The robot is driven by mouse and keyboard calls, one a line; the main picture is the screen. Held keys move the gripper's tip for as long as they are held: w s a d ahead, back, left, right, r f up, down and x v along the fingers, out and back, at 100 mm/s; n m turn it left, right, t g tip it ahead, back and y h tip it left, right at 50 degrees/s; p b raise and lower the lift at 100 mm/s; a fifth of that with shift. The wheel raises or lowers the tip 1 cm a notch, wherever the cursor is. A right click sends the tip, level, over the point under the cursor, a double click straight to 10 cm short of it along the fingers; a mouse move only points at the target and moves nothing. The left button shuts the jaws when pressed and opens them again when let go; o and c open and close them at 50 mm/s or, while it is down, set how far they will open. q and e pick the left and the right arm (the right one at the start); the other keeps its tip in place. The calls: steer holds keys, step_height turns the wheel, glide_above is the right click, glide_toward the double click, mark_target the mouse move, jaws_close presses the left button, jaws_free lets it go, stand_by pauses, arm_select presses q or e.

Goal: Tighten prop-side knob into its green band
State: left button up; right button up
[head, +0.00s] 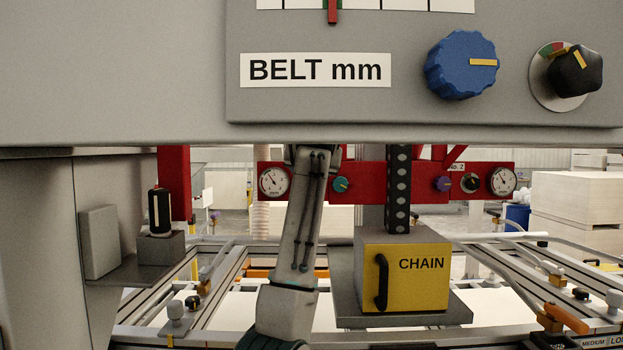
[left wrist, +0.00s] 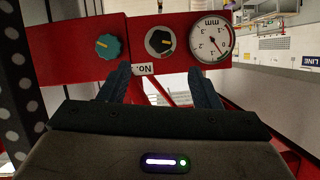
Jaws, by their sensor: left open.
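A red beam (head: 385,172) carries a white dial gauge (head: 275,181) and a teal knob (head: 341,184) on its left part. In the left wrist view, which is upside down, the teal knob (left wrist: 108,46), a black knob (left wrist: 160,41) with a yellow mark and the gauge (left wrist: 211,43) sit in a row. My left gripper (left wrist: 160,72) is open and empty, its fingers apart below the black knob and not around it. In the head view the gripper itself is hidden. I cannot tell which knob is prop-side or read the green band. My right gripper is not in view.
A grey panel with a BELT mm label (head: 316,70), a blue knob (head: 461,65) and a black knob (head: 574,71) overhangs the top. A yellow CHAIN box (head: 405,280) stands right of my arm. A purple knob (head: 443,184) and second gauge (head: 503,181) are farther right.

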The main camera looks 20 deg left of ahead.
arm_select(q)
steer(key=p+x, duration=0.6)
steer(key=x, duration=0.5)
steer(key=shift+n, duration=0.4)
steer(key=shift+s+a, duration=0.1)
steer(key=shift+c, duration=0.4)
steer(key=c, duration=0.9)
steer(key=m+y, duration=0.2)
steer(key=m, duration=0.1)
steer(key=shift+m, duration=0.3)
